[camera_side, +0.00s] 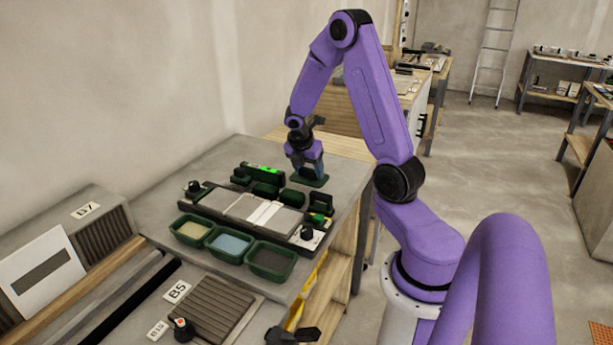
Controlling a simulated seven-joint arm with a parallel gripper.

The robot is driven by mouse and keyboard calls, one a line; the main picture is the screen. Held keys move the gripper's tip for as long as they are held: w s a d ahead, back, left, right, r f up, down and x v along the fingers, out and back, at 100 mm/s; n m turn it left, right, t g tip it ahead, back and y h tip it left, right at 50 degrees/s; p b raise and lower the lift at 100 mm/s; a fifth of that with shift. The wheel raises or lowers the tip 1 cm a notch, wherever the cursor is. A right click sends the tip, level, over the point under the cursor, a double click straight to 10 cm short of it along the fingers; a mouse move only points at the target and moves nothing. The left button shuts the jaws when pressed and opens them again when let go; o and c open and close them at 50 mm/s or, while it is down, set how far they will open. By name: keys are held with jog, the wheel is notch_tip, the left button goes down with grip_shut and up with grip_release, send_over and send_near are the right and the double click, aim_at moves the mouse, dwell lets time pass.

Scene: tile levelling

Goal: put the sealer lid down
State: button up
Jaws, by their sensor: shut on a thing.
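My gripper (307,170) points down over the far right part of the grey bench top. It is shut on a flat dark green piece, which I take to be the sealer lid (316,183). The lid looks roughly level and is at or just above the bench. I cannot tell from this view whether it touches. The fingers hide part of its upper side.
Nearer the camera, a dark tray (234,209) holds grey and white tiles. Green bins with yellow (191,230), blue (230,243) and grey (271,262) contents stand before it. A green-lit level (263,171) and dark green blocks (292,198) lie close left of my gripper.

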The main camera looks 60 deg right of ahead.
jog(key=s+a+r, duration=0.1)
jog(key=s+r, duration=0.1)
jog(key=r, duration=0.1)
jog(key=s+a+r, duration=0.1)
jog(key=r, duration=0.1)
jog(key=shift+s+a, duration=0.25)
jog(key=shift+a, duration=0.1)
jog(key=s+a+r, duration=0.3)
jog(key=s+a, duration=0.2)
jog(key=s, duration=0.1)
jog(key=shift+s+r, duration=0.25)
jog(key=shift+s, duration=0.1)
